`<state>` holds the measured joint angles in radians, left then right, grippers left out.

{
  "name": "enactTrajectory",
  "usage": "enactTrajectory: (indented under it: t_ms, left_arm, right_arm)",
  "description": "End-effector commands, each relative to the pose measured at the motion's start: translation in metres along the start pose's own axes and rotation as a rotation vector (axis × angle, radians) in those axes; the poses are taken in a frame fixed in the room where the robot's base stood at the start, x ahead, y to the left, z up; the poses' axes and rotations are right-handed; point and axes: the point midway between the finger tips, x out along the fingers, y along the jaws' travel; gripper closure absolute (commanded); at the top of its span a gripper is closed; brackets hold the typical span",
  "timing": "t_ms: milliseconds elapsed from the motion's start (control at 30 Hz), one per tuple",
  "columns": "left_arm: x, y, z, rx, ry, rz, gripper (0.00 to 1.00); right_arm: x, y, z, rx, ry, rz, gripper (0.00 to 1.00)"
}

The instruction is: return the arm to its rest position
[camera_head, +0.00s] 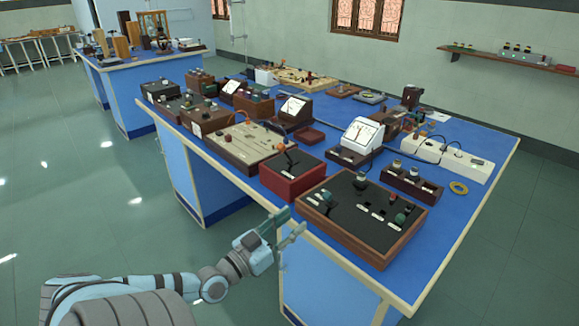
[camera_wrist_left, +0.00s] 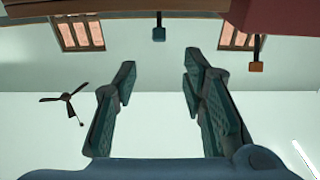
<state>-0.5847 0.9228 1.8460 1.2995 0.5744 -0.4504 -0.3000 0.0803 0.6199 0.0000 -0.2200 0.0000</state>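My left gripper (camera_head: 294,221) is beside the front edge of the near blue bench, in front of the red box and the brown-framed black panel. My left arm comes in from the lower left. In the left wrist view, the two dark green fingers (camera_wrist_left: 158,64) stand apart with nothing between them, so it is open and empty. My right gripper is in neither view.
The near blue bench (camera_head: 455,238) is crowded with instruments. The black panel box (camera_head: 368,212) and red box (camera_head: 292,178) stand near its front edge. A second bench (camera_head: 133,88) stands behind left. The green floor (camera_head: 80,190) at left is clear.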

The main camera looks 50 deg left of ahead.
Motion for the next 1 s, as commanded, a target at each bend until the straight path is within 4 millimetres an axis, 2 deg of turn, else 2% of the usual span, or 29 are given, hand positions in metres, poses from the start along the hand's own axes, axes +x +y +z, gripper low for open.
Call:
enactTrajectory:
  t_ms: [533, 600, 667, 767, 800, 867, 900, 967, 1000]
  left_arm:
    - [0.0, 0.0, 0.0, -0.008, 0.0, 0.001, 0.62]
    - [-0.001, 0.006, 0.01, -0.023, -0.043, 0.034, 0.62]
    - [-0.006, 0.002, 0.036, 0.032, -0.127, 0.064, 0.62]
    - [-0.035, -0.025, 0.105, 0.142, -0.33, 0.054, 0.62]
    - [-0.055, -0.04, 0.138, 0.182, -0.433, 0.031, 0.62]
    - [-0.094, -0.061, 0.188, 0.23, -0.6, -0.013, 0.62]
    - [-0.125, -0.07, 0.22, 0.252, -0.715, -0.045, 0.62]
    - [-0.176, -0.077, 0.265, 0.27, -0.888, -0.088, 0.62]
    - [-0.214, -0.075, 0.292, 0.276, -1.005, -0.112, 0.62]
  right_arm:
    - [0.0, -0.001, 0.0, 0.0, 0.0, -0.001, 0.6]
    - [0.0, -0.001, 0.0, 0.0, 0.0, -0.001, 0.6]
    - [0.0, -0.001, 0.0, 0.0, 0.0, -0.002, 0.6]
    - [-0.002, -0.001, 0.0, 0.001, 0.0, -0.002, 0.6]
    - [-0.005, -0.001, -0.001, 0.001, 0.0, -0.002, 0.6]
    - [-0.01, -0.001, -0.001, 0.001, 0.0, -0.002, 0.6]
    - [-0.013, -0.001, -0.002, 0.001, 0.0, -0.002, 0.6]
    - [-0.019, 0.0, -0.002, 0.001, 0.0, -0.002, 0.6]
    - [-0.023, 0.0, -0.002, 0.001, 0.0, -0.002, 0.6]
